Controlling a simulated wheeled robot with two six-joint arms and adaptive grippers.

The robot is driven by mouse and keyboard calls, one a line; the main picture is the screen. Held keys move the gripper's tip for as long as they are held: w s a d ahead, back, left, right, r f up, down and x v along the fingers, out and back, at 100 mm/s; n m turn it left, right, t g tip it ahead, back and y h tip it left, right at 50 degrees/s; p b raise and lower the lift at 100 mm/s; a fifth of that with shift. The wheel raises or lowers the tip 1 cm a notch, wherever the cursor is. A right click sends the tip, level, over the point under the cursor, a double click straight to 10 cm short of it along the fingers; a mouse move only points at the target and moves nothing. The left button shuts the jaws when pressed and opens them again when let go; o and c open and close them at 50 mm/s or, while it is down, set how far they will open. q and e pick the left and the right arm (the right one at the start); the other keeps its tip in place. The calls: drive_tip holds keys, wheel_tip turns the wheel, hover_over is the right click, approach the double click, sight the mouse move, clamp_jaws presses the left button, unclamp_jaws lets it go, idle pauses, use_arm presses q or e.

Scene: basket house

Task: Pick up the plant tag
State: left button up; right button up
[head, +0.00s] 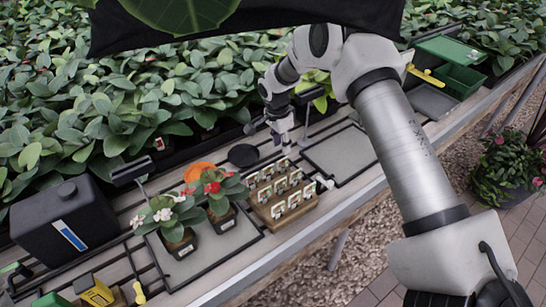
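Several white plant tags (281,189) stand in rows in a brown wooden rack (291,213) on the bench, near the middle of the head view. My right arm reaches in from the lower right and bends over the bench. My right gripper (281,136) is small in the view, behind the rack and apart from the tags in it. Its fingers are too small and dark to show whether they are open or shut, or whether they hold anything. My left gripper is out of view.
Two potted flowers, one white (166,212) and one red (218,190), stand on a mat left of the rack. A black container (65,222) is farther left. An orange disc (199,171) and black disc (243,155) lie behind. A grey mat (340,156) is clear.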

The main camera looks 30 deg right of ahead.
sight(283, 159)
drive_tip(key=f, duration=0.2)
drive_tip(key=f+p, duration=0.1)
drive_tip(key=f, duration=0.1)
drive_tip(key=f+p, duration=0.1)
drive_tip(key=f, duration=0.2)
drive_tip(key=shift+s+d, duration=0.15)
drive_tip(key=shift+s, duration=0.1)
drive_tip(key=shift+w+f, duration=0.15)
drive_tip(key=shift+s+r, duration=0.2)
drive_tip(key=shift+c, duration=1)
drive_tip(key=shift+s, duration=0.1)
drive_tip(key=c, duration=0.4)
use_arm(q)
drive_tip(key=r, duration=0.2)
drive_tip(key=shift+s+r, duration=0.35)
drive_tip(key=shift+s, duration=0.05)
use_arm(e)
clamp_jaws()
